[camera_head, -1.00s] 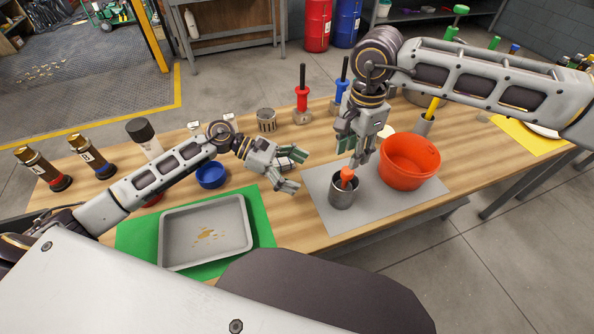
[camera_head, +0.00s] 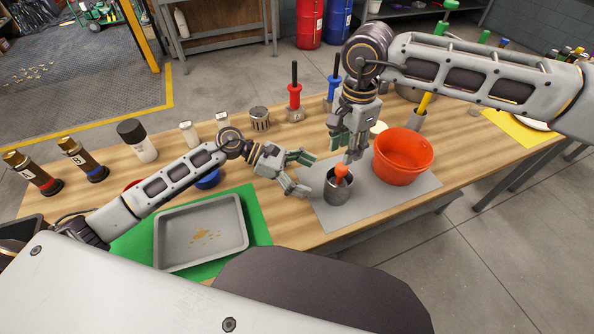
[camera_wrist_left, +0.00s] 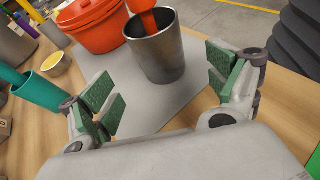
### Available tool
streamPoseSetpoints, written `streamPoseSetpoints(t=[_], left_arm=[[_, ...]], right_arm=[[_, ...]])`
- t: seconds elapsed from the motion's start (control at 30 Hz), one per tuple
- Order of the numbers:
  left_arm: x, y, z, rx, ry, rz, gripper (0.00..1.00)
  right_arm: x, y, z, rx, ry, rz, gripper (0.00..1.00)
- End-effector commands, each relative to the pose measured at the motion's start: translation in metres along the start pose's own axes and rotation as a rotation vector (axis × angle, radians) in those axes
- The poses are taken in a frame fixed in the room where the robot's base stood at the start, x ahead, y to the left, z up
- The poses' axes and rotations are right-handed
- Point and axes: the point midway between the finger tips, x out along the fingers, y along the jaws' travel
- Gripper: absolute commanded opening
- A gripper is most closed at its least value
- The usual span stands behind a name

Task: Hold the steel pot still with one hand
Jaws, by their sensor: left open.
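The steel pot (camera_head: 338,191) stands upright on a grey mat (camera_head: 318,214), with an orange-red tool (camera_head: 341,171) sticking up out of it. My left gripper (camera_head: 308,174) is open just left of the pot, its fingers pointing at it. In the left wrist view the pot (camera_wrist_left: 158,56) is ahead of the fingertips, roughly between the open green-padded fingers, with no contact visible. My right gripper (camera_head: 347,152) points down just above the tool in the pot. Whether its fingers grip the tool is unclear.
An orange-red bucket (camera_head: 403,158) stands close right of the pot. A grey tray (camera_head: 160,245) lies on a green mat at the front left. Red and blue-handled tools (camera_head: 294,96) stand behind. Bottles (camera_head: 134,138) stand at the left. Cups and containers crowd the table's back.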

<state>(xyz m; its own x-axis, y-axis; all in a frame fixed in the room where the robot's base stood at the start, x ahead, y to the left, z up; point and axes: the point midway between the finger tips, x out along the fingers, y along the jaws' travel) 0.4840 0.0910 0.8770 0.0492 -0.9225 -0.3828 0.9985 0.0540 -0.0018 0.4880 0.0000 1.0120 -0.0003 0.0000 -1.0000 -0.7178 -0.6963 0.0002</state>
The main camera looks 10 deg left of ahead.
Motion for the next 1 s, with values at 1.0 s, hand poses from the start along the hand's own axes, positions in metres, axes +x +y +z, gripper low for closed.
streamPoseSetpoints(t=[1.0], left_arm=[[0.092, 0.000, 0.001, 0.001, -0.001, 0.000, 0.89]], right_arm=[[0.000, 0.000, 0.000, 0.000, 0.000, 0.000, 0.36]])
